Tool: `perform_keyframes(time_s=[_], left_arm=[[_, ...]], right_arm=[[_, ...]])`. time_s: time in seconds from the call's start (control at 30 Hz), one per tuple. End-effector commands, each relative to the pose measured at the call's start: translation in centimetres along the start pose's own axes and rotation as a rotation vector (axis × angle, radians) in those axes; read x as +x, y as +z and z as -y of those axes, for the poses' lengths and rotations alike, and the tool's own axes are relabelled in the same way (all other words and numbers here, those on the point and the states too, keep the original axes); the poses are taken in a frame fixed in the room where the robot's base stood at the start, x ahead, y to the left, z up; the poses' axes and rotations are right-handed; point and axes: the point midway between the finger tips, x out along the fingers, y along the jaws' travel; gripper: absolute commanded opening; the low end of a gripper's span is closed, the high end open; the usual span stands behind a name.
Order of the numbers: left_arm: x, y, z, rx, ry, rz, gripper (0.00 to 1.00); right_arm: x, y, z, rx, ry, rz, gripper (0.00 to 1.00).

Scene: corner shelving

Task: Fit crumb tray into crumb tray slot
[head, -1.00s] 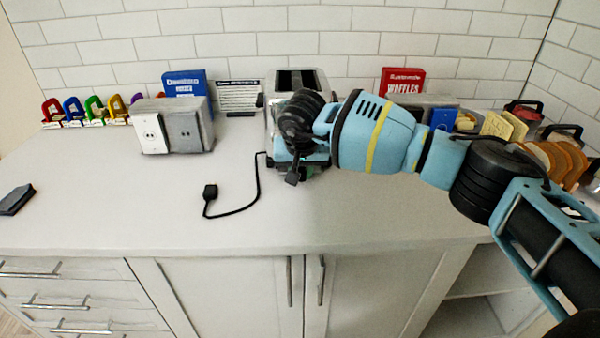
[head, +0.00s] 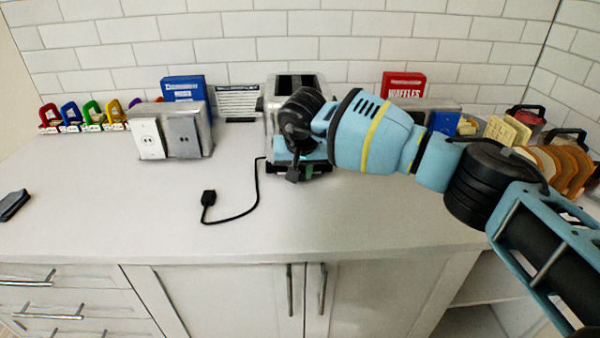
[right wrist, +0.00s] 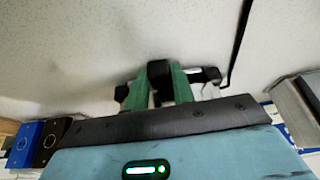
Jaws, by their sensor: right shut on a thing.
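The toaster (head: 330,140), silver with dark top slots, stands at the back middle of the counter. My right gripper (right wrist: 158,88) is low at the toaster's front, and my wrist covers much of that face in the head view. Its green fingers are shut on a small dark part (right wrist: 158,72), which looks like the crumb tray's handle. A dark edge (head: 318,170) shows low at the toaster's front. The rest of the tray and the slot are hidden, so I cannot tell how deep the tray sits. My left gripper is out of view.
A black cord with a plug (head: 208,198) lies left of the toaster. An outlet box (head: 186,146) stands further left, a red waffles box (head: 404,85) behind right. Bread slices (head: 565,165) are at the right.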

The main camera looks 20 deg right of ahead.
Motion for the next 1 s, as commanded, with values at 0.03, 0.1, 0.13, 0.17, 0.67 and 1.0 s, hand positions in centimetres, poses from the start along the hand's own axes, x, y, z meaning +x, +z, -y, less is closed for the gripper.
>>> perform_keyframes(time_s=[0.03, 0.1, 0.13, 0.17, 0.67, 1.0], left_arm=[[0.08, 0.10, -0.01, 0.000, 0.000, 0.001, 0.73], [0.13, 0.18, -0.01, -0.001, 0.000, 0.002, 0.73], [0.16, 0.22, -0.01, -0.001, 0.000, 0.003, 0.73], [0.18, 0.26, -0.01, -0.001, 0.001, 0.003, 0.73], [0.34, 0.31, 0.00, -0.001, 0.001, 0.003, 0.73], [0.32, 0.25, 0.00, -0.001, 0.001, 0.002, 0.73]], right_arm=[[0.11, -0.09, 0.03, 0.001, 0.000, 0.000, 0.00], [0.18, -0.22, 0.02, 0.001, 0.000, 0.000, 0.00], [0.20, -0.28, 0.02, 0.001, 0.000, 0.000, 0.00], [0.21, -0.33, 0.03, 0.001, 0.000, 0.000, 0.00], [0.26, -0.81, -0.01, 0.000, -0.001, -0.001, 0.50], [-0.62, -0.84, 0.00, 0.000, -0.001, -0.002, 0.50]])
